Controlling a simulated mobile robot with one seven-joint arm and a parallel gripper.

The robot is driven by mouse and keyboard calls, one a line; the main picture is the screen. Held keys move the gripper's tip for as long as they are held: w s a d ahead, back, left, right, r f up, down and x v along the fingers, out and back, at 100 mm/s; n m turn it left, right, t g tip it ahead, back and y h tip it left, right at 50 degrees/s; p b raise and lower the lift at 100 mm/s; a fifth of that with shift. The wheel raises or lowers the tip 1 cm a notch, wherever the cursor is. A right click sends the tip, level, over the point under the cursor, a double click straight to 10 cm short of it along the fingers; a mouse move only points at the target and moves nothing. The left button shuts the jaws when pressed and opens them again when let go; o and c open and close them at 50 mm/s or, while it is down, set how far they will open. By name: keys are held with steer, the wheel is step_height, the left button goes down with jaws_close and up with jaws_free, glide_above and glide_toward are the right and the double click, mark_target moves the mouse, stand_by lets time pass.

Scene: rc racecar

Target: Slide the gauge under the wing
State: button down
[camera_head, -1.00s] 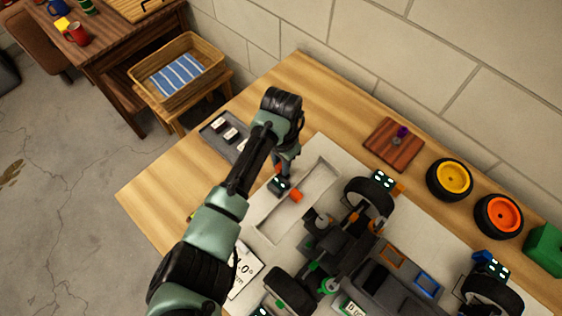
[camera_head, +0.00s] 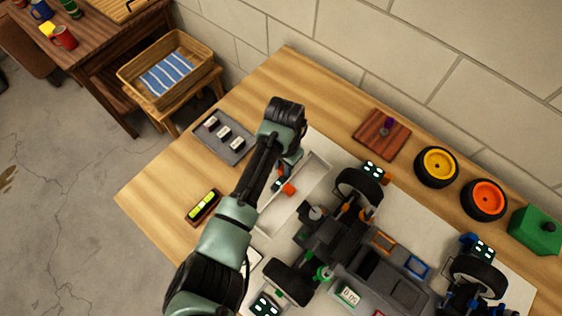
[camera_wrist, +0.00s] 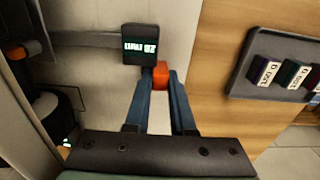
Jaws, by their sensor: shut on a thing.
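The gauge is a small dark block with a "20 mm" display (camera_wrist: 139,47) and an orange grip piece (camera_wrist: 160,75). My gripper (camera_wrist: 160,84) is shut on the orange piece, which also shows in the head view (camera_head: 289,188).
A grey tray with several labelled blocks (camera_head: 243,150) lies left of my wrist. A yellow level (camera_head: 203,205) is near the table's left edge. A wooden block (camera_head: 367,141), yellow wheel (camera_head: 437,166), orange wheel (camera_head: 484,199) and green box (camera_head: 530,233) line the back.

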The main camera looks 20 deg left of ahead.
steer(key=c, duration=0.8)
jaws_free()
steer(key=shift+s+d, duration=0.1)
steer(key=shift+d, duration=0.15)
steer(key=shift+o, duration=0.2)
step_height(320, 180, up, 13)
steer(key=shift+p, duration=0.4)
